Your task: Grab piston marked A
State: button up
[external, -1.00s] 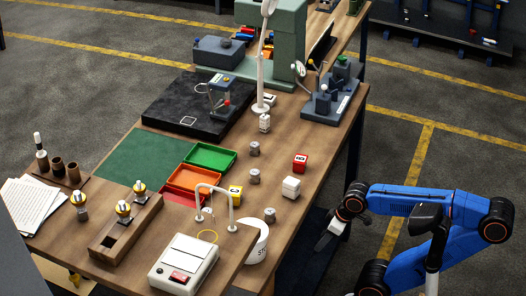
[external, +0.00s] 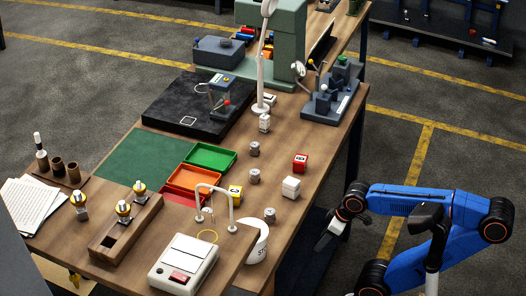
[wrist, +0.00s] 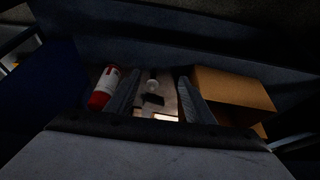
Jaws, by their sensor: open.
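Several small grey metal cylinders that look like pistons stand on the wooden bench in the external view: one towards the back (external: 254,149), one in the middle (external: 255,176) and one nearer the front (external: 270,214). Their markings are too small to read, so I cannot tell which one bears an A. My gripper (external: 322,243) hangs beside the bench's right edge, apart from all of them and pointing down to the left. In the wrist view my gripper (wrist: 160,103) has its two fingers spread with nothing held between them. No piston can be made out in the wrist view.
A red block (external: 300,163), a white block (external: 291,187) and a yellow block (external: 236,195) stand near the cylinders. The bench's right strip is mostly clear. The wrist view shows a red-and-white canister (wrist: 105,87) and a cardboard box (wrist: 232,93).

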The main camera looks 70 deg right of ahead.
notch_tip(320, 180, up, 37)
jog(key=n+g, duration=0.5)
jog(key=n, duration=1.2)
send_over(270, 211)
notch_tip(270, 211, down, 17)
jog(key=shift+f, duration=0.2)
jog(key=c, duration=1.2)
jog(key=shift+r, duration=0.15)
